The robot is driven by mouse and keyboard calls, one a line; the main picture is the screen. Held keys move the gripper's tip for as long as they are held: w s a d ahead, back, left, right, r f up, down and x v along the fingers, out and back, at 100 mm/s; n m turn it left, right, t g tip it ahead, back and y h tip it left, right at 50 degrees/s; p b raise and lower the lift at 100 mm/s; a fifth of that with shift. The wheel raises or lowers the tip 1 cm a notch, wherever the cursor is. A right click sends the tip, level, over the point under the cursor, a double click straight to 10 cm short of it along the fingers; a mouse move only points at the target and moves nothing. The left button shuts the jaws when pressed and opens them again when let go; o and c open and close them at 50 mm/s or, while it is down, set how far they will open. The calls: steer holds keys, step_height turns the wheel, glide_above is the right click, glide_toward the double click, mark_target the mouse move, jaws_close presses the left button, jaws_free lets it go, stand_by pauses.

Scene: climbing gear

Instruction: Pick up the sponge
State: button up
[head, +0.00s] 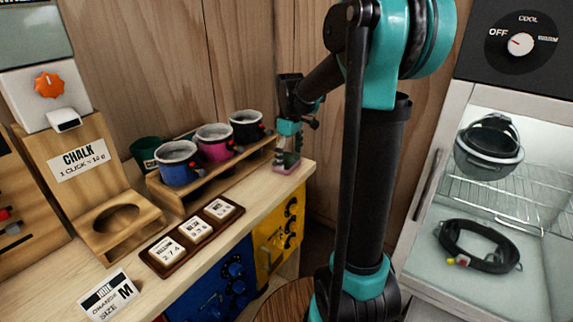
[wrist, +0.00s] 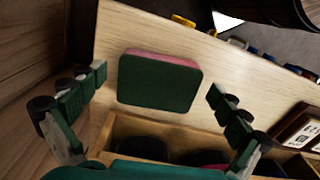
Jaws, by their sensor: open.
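The sponge (wrist: 160,84) has a dark green face and a pink layer along its edge. It lies on the pale wooden counter, beside the wooden cup rack. In the head view the sponge (head: 287,168) shows as a pink strip at the counter's far right end, partly covered by my gripper (head: 288,150). My gripper (wrist: 158,80) is open and points down over it. In the wrist view one finger is left of the sponge and the other right, with gaps between. I cannot tell the exact height of the fingertips.
The wooden rack (head: 200,187) with several cups stands close to the sponge. A tray of small labelled blocks (head: 193,236) lies in front of it. A wooden wall rises behind the counter. A glass-fronted cabinet (head: 440,205) with a helmet (head: 489,147) stands right.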

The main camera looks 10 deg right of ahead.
mark_target(290, 161)
steer(key=c, duration=0.7)
step_height(290, 161, up, 20)
stand_by(0.6)
steer(key=shift+o, duration=1.2)
steer(key=c, duration=0.5)
steer(key=shift+s, duration=0.1)
steer(key=shift+c, duration=0.2)
